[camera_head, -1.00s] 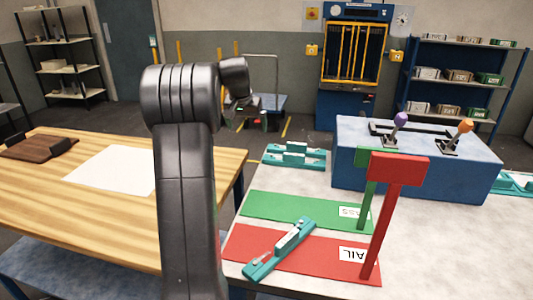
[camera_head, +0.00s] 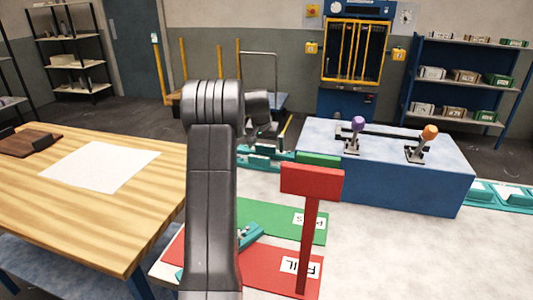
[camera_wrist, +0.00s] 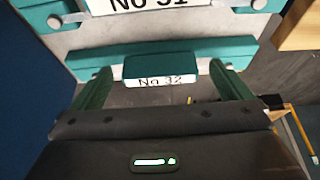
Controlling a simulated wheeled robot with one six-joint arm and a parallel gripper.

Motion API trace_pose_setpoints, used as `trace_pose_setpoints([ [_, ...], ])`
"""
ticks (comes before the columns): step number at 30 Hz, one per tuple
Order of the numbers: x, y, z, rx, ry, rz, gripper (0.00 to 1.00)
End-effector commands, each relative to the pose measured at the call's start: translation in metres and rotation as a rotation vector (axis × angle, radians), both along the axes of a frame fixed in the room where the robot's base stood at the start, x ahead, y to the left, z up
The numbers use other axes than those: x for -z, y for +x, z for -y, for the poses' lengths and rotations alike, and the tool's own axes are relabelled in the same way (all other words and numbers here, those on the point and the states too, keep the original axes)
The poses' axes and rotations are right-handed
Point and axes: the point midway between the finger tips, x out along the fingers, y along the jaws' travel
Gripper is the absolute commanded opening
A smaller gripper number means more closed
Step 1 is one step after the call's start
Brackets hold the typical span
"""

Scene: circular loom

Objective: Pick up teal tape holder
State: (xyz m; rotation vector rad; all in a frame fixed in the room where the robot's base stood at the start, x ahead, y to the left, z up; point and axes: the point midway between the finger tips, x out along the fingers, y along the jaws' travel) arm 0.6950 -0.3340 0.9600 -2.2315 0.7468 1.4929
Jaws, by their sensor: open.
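In the wrist view, a teal tape holder (camera_wrist: 122,50) has a raised teal block with a white "No 32" label (camera_wrist: 155,82). My open gripper (camera_wrist: 160,70) has one finger on each side of this block, with visible gaps. Whether it is low enough to surround the block is unclear. Behind is another teal holder (camera_wrist: 70,20) with a "No 31" label. In the head view, teal holders (camera_head: 258,162) show at the table's far left corner, partly hidden by my arm.
A red sign (camera_head: 312,183) on a post stands at the red mat (camera_head: 262,275), beside the green mat (camera_head: 270,218). A blue box (camera_head: 420,185) with two levers stands right. A wooden table (camera_head: 100,220) is at left.

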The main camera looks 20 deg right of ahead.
Motion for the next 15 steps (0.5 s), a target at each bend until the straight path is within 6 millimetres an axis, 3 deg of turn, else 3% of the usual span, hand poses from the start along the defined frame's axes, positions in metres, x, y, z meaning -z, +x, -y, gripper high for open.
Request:
trace_pose_setpoints([
  [3,-0.0007,-0.0001,0.0000,0.000,-0.001,0.001,0.98],
  [11,-0.0008,-0.0001,-0.0001,0.000,-0.001,0.001,0.49],
  [15,-0.0010,-0.0001,-0.0001,0.000,-0.001,0.001,0.49],
])
